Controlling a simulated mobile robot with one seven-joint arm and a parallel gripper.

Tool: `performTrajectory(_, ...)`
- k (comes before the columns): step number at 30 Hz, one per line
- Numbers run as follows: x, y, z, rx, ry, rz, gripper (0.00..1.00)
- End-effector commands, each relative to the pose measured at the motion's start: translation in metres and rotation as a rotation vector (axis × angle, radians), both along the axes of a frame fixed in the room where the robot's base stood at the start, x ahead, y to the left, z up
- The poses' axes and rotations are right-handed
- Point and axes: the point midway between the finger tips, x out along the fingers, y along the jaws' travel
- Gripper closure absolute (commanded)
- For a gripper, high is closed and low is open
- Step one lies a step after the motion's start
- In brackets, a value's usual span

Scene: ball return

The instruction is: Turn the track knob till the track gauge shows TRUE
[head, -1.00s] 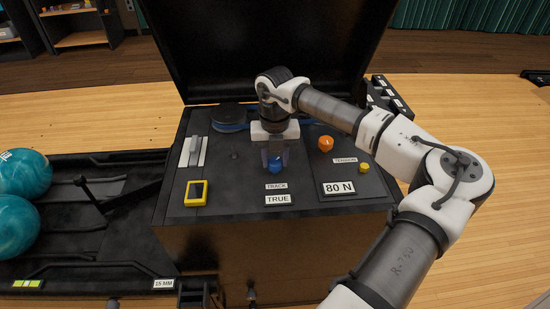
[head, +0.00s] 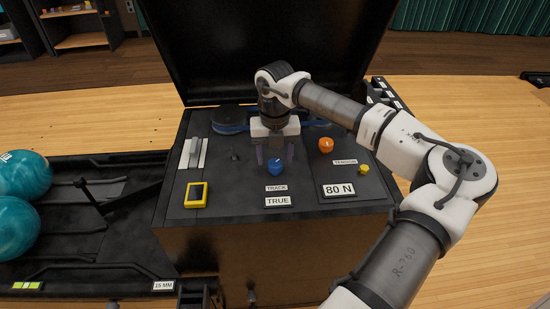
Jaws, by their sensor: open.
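The blue track knob (head: 275,167) stands on the dark panel, with a pale mark on its top. Below it are the TRACK label (head: 276,188) and the track gauge (head: 278,201), which reads TRUE. My gripper (head: 275,156) points down just behind and above the knob. Its fingers are apart, one toward each side, and the whole front of the knob shows. Nothing is held between the fingers.
An orange knob (head: 326,145) stands to the right, near the TENSION label (head: 345,162), a small yellow button (head: 364,169) and a gauge reading 80 N (head: 338,190). A yellow-framed device (head: 196,194) and a lever (head: 193,152) are at left. The raised lid (head: 265,50) stands behind.

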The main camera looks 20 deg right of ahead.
Motion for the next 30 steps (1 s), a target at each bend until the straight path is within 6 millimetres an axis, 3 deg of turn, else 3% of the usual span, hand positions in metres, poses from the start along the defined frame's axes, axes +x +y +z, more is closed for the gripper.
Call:
performTrajectory(9, 0.000, -0.001, 0.073, -0.005, -0.003, 0.000, 0.44)
performTrajectory(15, 0.000, -0.001, 0.108, -0.003, -0.002, -0.002, 0.44)
performTrajectory(21, 0.000, 0.000, 0.122, -0.002, 0.000, 0.000, 0.44)
performTrajectory(30, 0.000, 0.000, 0.123, -0.001, -0.001, 0.000, 0.44)
